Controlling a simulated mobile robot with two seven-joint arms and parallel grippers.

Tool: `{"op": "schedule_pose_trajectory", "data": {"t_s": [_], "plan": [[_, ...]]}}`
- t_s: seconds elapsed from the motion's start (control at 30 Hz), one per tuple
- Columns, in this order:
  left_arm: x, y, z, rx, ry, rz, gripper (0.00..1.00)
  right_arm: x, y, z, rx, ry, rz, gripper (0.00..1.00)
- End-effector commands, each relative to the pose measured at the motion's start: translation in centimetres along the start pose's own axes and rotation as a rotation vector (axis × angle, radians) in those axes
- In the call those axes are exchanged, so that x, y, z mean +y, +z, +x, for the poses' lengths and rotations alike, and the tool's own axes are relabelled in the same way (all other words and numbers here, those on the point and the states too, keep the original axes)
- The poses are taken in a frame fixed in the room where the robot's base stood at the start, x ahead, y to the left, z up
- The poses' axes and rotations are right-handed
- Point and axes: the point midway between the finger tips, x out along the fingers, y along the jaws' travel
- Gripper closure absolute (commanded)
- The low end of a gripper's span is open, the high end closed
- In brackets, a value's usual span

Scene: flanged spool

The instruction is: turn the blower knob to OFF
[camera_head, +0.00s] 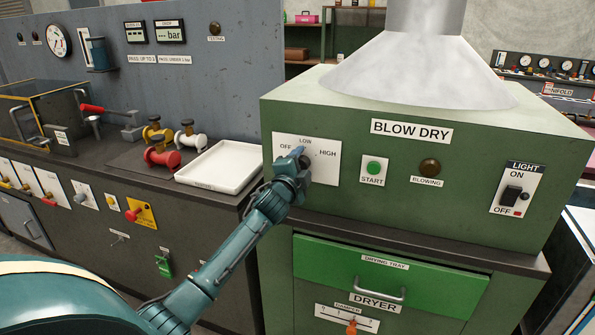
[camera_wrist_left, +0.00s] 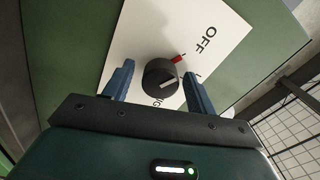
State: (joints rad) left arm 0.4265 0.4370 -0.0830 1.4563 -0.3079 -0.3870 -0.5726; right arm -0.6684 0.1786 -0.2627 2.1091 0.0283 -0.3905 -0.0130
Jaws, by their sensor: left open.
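The blower knob (camera_wrist_left: 160,78) is a round dark knob with a white line on a white plate (camera_wrist_left: 135,40). A red mark shows at the knob's edge on the OFF side. In the head view the plate (camera_head: 330,165) reads OFF, LOW, HIGH, and the knob (camera_head: 305,161) is mostly hidden by my gripper. My left gripper (camera_wrist_left: 159,73) is open, with one blue finger on each side of the knob and gaps showing. It also shows in the head view (camera_head: 299,154). My right gripper is not in view.
The green START button (camera_head: 373,168), BLOWING lamp (camera_head: 430,167) and light switch (camera_head: 513,193) are to the right on the same panel. The drying tray drawer handle (camera_head: 380,292) sticks out below. A white tray (camera_head: 218,182) and several spools stand on the left counter.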

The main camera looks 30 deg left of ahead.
Motion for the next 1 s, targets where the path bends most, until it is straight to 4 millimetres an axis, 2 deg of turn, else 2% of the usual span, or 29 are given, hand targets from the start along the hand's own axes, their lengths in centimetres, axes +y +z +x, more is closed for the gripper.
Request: {"op": "schedule_pose_trajectory", "data": {"t_s": [0.17,0.5,0.7,0.83,1.0], "plan": [[0.1,0.1,-1.8,0.000,0.001,0.001,0.43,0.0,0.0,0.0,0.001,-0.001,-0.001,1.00],[0.2,0.0,-8.7,0.001,0.002,0.001,0.43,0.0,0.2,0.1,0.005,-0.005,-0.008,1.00],[0.2,0.0,-11.8,0.000,0.003,0.000,0.43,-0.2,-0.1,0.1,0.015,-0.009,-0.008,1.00],[0.1,0.1,-12.8,-0.001,0.002,-0.001,0.43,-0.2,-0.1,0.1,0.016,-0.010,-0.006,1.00],[0.0,0.0,-13.1,-0.001,0.001,-0.001,0.43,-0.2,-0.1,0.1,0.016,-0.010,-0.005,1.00]]}}
